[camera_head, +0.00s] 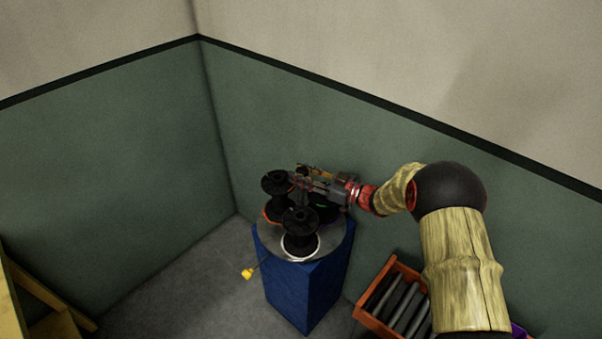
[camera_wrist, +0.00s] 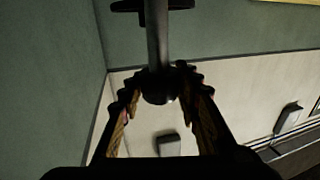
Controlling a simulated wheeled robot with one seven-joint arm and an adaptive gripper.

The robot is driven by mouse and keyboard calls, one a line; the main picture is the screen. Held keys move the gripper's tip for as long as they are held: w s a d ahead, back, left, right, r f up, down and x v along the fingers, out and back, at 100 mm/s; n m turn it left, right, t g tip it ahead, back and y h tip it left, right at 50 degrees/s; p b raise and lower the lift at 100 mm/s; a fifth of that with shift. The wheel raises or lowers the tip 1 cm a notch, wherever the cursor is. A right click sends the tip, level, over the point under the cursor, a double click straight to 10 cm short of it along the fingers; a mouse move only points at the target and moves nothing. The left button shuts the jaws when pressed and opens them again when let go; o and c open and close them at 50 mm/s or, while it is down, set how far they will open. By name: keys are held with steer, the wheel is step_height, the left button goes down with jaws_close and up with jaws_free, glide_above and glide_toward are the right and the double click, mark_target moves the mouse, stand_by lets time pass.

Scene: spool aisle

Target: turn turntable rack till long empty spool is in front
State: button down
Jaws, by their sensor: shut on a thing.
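The turntable rack (camera_head: 328,243) is a round grey plate on a blue pedestal (camera_head: 298,290). A black spool (camera_head: 300,236) stands at its front, with a white ring at its base. Another black spool (camera_head: 277,181) stands at the back left, with orange at its base. A further dark spool (camera_head: 327,212) is partly hidden under my gripper (camera_head: 298,181). In the wrist view my gripper (camera_wrist: 157,84) is shut on a grey post (camera_wrist: 157,38) with a dark flat piece across it. I cannot tell which spool is the long empty one.
A yellow piece (camera_head: 248,273) hangs on a cord left of the pedestal. An orange crate (camera_head: 366,317) with dark rods stands at the lower right. A yellow wooden frame (camera_head: 45,295) is at the lower left. Green walls close in behind; grey floor is clear on the left.

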steer(key=shift+n+g+y, duration=0.5)
steer(key=shift+n+g, duration=0.2)
steer(key=shift+g, duration=0.2)
steer(key=shift+n+g+y, duration=0.4)
steer(key=shift+n+g, duration=0.2)
steer(key=shift+g, duration=0.3)
steer(key=c, duration=1.3)
jaws_free()
steer(key=shift+o, duration=0.2)
step_height(320, 180, up, 10)
steer(key=shift+f, duration=0.1)
